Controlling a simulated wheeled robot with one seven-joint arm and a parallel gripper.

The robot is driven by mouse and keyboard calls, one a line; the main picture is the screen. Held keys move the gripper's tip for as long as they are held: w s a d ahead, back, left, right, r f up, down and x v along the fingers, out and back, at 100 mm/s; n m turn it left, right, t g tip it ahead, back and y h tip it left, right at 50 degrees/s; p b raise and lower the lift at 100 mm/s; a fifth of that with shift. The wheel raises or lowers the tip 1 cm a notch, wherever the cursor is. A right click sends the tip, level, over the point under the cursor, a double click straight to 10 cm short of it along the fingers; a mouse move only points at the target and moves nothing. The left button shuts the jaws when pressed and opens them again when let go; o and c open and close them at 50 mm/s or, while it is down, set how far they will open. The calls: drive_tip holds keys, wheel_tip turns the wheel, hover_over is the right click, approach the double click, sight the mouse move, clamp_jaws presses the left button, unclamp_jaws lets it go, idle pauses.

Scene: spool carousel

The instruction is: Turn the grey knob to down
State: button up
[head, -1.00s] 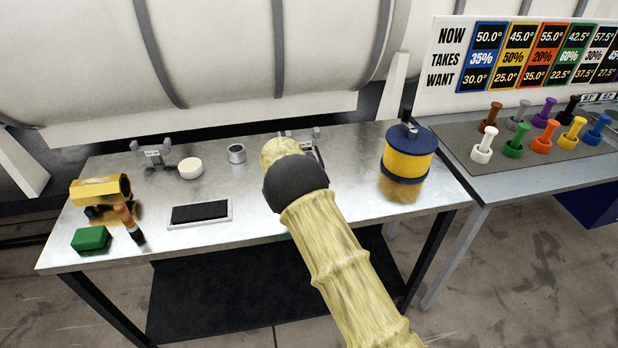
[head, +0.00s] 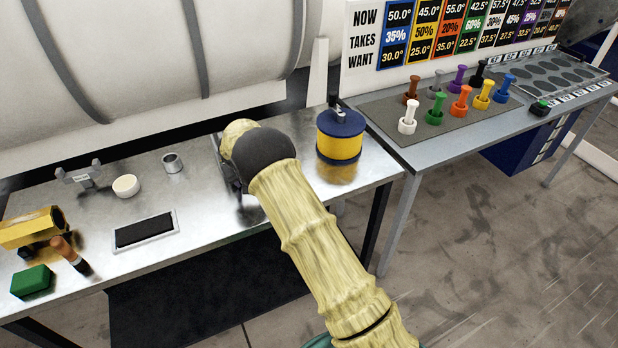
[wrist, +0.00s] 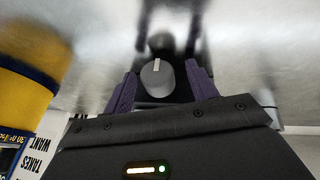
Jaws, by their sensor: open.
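In the wrist view, a grey rounded knob (wrist: 154,82) with a pale pointer stripe shows between the two purple fingers of my gripper (wrist: 160,80). The stripe points toward the top of that picture, with a slight tilt. The fingers stand apart on either side of the knob. I cannot tell whether either one touches it. In the head view my own arm hides the knob and most of the gripper, at the right part of the metal table (head: 215,215).
A yellow and blue canister (head: 340,145) stands right of my arm. Left are a metal cup (head: 172,163), a white round bowl (head: 126,186), a black-topped tray (head: 143,231), a green block (head: 32,280) and a yellow hexagonal piece (head: 30,228). Coloured spools stand on a grey mat (head: 385,112).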

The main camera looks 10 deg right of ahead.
drive_tip(key=shift+w+d+r+m+g+y+p, duration=0.1)
drive_tip(key=shift+d+m+g+y+p, duration=0.1)
drive_tip(key=shift+y+p, duration=0.45)
drive_tip(key=shift+w+d+r+m+g+y+p, duration=0.1)
drive_tip(key=shift+d+g+y+p, duration=0.1)
drive_tip(key=shift+y+p, duration=0.45)
drive_tip(key=shift+s+r+b, duration=0.15)
drive_tip(key=shift+r+b, duration=0.2)
drive_tip(key=b+v, duration=0.4)
drive_tip(key=v, duration=1.3)
drive_tip(key=s+d+m+h+p, duration=0.1)
drive_tip(key=s+d, duration=1.1)
drive_tip(key=s, duration=0.5)
drive_tip(key=shift+s+d+m+g+h+p, duration=0.2)
drive_tip(key=shift+m+g+h+p, duration=0.1)
drive_tip(key=shift+m+p, duration=0.1)
drive_tip(key=shift+r, duration=0.15)
drive_tip(key=s+d+f, duration=0.1)
drive_tip(key=s+d, duration=0.1)
drive_tip(key=s, duration=0.5)
drive_tip(key=s+d+f+m, duration=0.1)
drive_tip(key=s+d, duration=0.2)
drive_tip(key=s, duration=0.4)
drive_tip(key=shift+d+m+g, duration=0.15)
drive_tip(key=shift+m+g, duration=0.15)
drive_tip(key=shift+g, duration=0.1)
